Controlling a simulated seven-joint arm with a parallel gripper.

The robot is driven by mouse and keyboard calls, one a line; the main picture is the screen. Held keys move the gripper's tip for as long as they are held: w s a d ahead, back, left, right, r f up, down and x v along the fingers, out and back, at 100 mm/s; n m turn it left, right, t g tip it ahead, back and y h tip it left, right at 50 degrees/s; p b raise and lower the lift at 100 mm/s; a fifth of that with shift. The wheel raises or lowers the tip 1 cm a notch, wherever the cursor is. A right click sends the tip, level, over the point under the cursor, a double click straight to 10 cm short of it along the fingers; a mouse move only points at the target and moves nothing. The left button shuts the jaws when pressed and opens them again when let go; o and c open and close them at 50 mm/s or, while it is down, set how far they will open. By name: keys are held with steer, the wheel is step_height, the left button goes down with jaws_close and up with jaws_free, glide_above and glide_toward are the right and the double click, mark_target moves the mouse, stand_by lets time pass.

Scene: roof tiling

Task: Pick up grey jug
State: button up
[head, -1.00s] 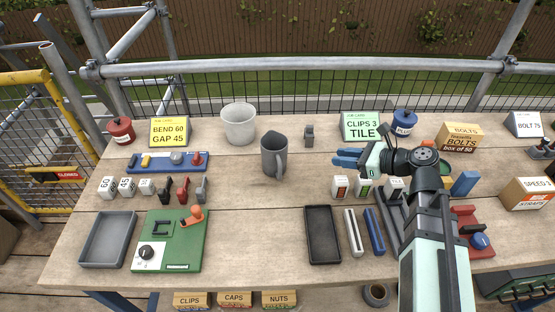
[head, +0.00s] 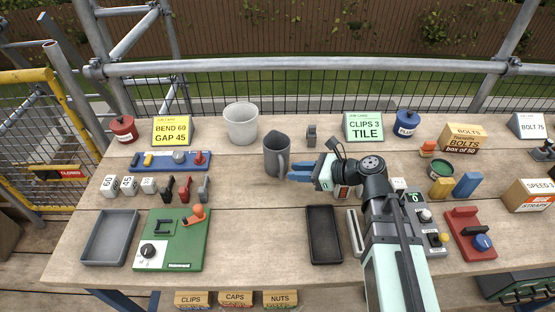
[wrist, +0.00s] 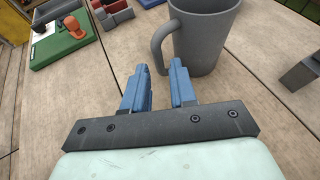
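The grey jug (head: 275,153) stands upright near the middle of the bench, with its handle on the right side in the head view. In the wrist view the jug (wrist: 203,38) is just ahead, its handle (wrist: 160,48) toward the fingers. My gripper (head: 291,171) comes from the right, its blue fingertips close beside the handle. In the wrist view the fingers (wrist: 158,75) are parted with nothing between them, just short of the handle. I cannot tell whether the tips touch it.
A pale grey pot (head: 240,124) stands behind left of the jug. A small grey part (head: 311,136) stands behind right. A black tray (head: 323,235) lies in front. A green base with a dial (head: 172,238) is front left. Bench around the jug is clear.

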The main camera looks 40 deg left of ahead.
mark_target(282, 169)
steer(key=shift+x, duration=2.75)
steer(key=shift+s+r, duration=0.1)
steer(key=shift+r, duration=0.1)
steer(key=shift+c, duration=0.2)
jaws_close()
